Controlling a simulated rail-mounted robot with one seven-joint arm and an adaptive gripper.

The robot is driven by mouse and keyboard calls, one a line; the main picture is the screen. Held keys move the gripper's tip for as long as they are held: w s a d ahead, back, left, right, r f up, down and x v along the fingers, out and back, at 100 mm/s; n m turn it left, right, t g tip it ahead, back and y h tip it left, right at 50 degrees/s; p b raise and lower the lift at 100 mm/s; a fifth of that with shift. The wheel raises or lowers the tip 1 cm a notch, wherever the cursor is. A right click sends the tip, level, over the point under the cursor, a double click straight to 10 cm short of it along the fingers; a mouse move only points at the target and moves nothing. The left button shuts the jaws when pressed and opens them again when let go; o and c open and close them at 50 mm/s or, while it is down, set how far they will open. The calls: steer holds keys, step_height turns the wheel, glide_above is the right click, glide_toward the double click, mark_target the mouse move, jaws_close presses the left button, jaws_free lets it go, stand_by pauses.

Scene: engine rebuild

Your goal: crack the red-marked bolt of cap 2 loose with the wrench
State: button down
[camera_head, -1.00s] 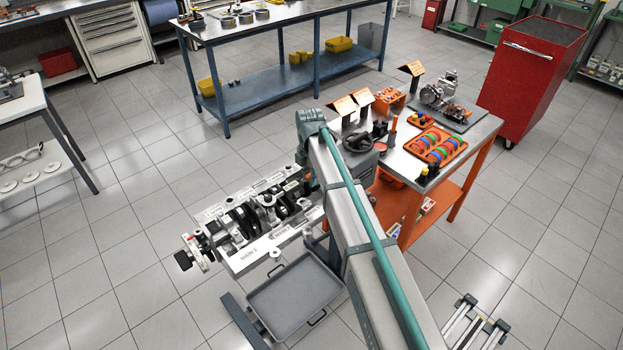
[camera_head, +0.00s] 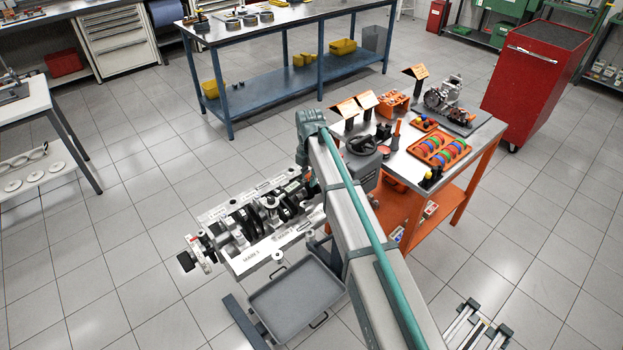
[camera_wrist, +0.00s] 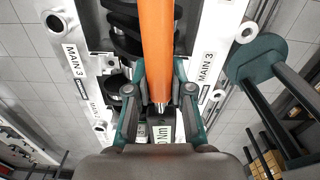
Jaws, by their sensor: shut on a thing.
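The engine block (camera_head: 262,257) lies on a stand left of my arm in the head view, with a crankshaft and bearing caps along its middle. In the wrist view its rails (camera_wrist: 60,40) carry "MAIN 3" labels on both sides. My gripper (camera_wrist: 160,100) is shut on the wrench (camera_wrist: 157,40), whose orange handle runs up the picture over the block's middle. A metal shaft and a dark body with an "Nm" label show between the fingers. My arm hides the gripper in the head view. I cannot make out cap 2 or its red-marked bolt.
A grey drip tray (camera_head: 290,305) sits below the block. An orange workbench (camera_head: 405,175) with parts stands right of it, and a red cabinet (camera_head: 535,85) behind. A blue workbench (camera_head: 215,38) is at the back. A dark green round-ended fixture (camera_wrist: 258,60) is right in the wrist view.

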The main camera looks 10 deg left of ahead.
steer(key=shift+w+a, duration=0.15)
steer(key=shift+a, duration=0.15)
stand_by(0.4)
steer(key=shift+w+a+n, duration=0.35)
steer(key=shift+a+n, duration=0.2)
steer(key=shift+n, duration=0.15)
steer(key=shift+a, duration=0.1)
steer(key=shift+w+a+n, duration=0.35)
steer(key=shift+a+n, duration=0.15)
steer(key=shift+a, duration=0.1)
steer(key=shift+s+d+m, duration=0.35)
steer(key=shift+d+m, duration=0.25)
steer(key=shift+d, duration=0.15)
stand_by(0.7)
